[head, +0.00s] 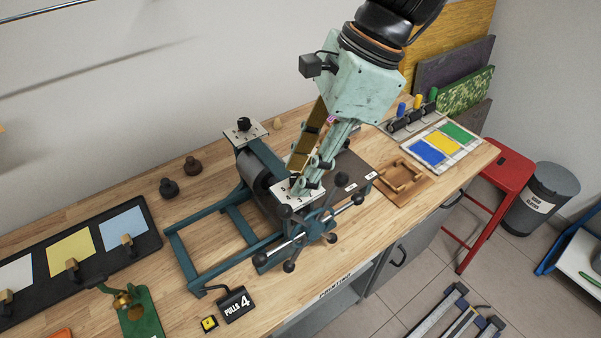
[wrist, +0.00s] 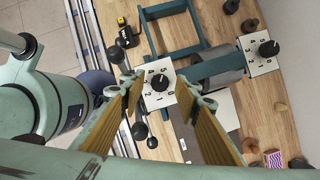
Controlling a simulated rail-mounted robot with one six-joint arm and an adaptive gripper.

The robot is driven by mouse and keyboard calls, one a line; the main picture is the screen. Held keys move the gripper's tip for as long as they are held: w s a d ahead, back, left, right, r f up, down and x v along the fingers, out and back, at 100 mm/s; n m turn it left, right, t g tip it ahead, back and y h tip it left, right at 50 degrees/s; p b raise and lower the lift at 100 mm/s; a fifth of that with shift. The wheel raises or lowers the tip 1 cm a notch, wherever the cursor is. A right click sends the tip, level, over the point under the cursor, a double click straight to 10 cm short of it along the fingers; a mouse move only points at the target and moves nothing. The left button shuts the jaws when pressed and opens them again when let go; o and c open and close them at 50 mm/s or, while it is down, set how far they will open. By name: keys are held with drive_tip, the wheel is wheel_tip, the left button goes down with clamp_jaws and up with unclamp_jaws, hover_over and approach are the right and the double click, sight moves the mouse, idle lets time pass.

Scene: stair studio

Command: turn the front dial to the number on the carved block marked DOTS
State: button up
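The front dial (wrist: 159,84) is a black knob on a white numbered plate on the press. In the wrist view it lies between my gripper's fingertips (wrist: 165,94). The fingers are spread apart with brown pads facing each other, and no contact with the knob is clear. In the head view my gripper (head: 308,178) is over the front plate (head: 303,198) and hides most of the knob. Which number the knob points to is too small to tell. No block with a readable DOTS mark shows; a small pink-patterned block (wrist: 274,160) is in the wrist view.
A rear dial (head: 245,125) is on the far side of the teal press frame (head: 183,262). The spoked hand wheel (head: 290,240) is close beside the front dial. A black sign reading PULLS 4 (head: 237,303) is at the front. A wooden tray (head: 402,182) lies right of the press.

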drive_tip(key=shift+a+f, duration=0.1)
drive_tip(key=shift+f, duration=0.2)
drive_tip(key=c, duration=0.8)
drive_tip(key=shift+c, duration=0.2)
